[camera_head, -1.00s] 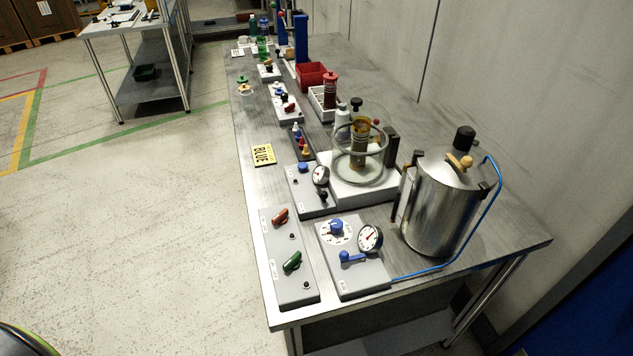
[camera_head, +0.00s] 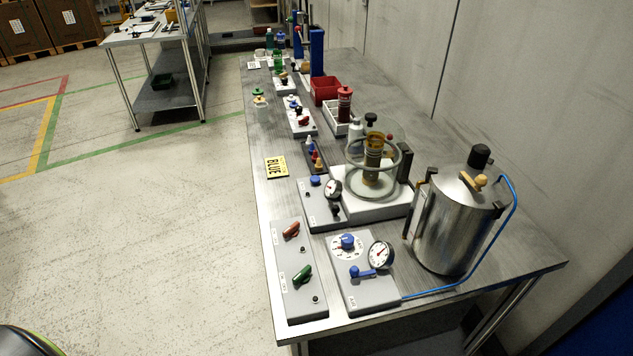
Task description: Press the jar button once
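A glass bell jar (camera_head: 372,192) with a grey ring sits on a white base (camera_head: 386,208) on the steel table. A bronze-coloured part stands inside it. In front of it to the left is a grey panel (camera_head: 314,211) with a blue knob or button (camera_head: 315,180), a round gauge (camera_head: 332,188) and a black knob or button (camera_head: 336,209). I cannot tell which of these is the jar button. Neither of my grippers is in view, and nothing touches the panel.
A large steel canister (camera_head: 447,228) with a blue hose stands at the right. Two more grey control panels, one with red and green levers (camera_head: 298,277), lie at the near end. A yellow BLUE card (camera_head: 276,167) lies at the left edge.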

